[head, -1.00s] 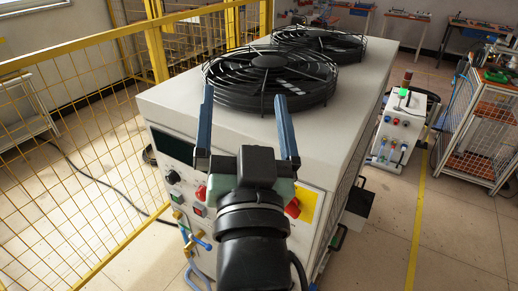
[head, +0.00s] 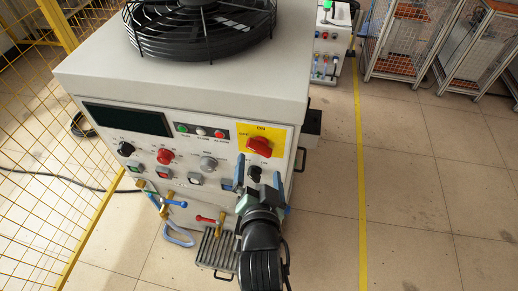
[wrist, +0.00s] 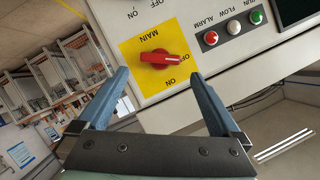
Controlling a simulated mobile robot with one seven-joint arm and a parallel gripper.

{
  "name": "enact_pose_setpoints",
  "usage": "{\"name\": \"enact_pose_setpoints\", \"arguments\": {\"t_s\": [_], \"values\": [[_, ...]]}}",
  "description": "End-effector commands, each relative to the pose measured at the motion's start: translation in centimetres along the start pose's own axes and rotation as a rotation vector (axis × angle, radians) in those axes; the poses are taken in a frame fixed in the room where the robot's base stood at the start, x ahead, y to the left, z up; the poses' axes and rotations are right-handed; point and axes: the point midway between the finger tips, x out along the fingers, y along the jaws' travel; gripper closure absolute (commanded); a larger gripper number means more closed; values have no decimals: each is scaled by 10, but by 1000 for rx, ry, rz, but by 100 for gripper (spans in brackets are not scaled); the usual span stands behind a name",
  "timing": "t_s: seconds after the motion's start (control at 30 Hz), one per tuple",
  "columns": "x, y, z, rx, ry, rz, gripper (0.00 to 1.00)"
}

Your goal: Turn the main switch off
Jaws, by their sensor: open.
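The main switch is a red rotary knob (head: 259,146) on a yellow plate (head: 277,135) at the upper right of the heater's front panel. In the head view, ON is printed above it and OFF to its left. The knob also shows in the wrist view (wrist: 163,60), where the panel appears upside down and the knob's handle lies roughly sideways, with a pale mark towards its right end. My gripper (head: 259,167) is open and empty, just below the knob in the head view. In the wrist view its fingers (wrist: 158,73) flank the knob, apparently without touching it.
Near the main switch are indicator lamps (head: 202,132), a grey knob (head: 208,163), a red button (head: 166,156) and a small black knob (head: 254,173). Valves and hoses (head: 166,203) stick out lower left.

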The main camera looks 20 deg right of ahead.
Motion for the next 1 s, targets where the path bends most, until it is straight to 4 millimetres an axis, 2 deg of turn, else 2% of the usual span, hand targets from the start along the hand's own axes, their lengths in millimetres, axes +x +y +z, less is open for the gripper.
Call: {"name": "enact_pose_setpoints", "arguments": {"t_s": [0.2,0.4,0.6,0.87,0.9,1.0], "values": [[38,-1,-2,-1,1,-1,0],[63,0,-1,-1,1,0,0],[73,0,0,-1,0,0,0],[74,0,0,0,0,-1,0],[74,0,0,0,0,-1,2],[74,0,0,0,0,-1,20]]}}
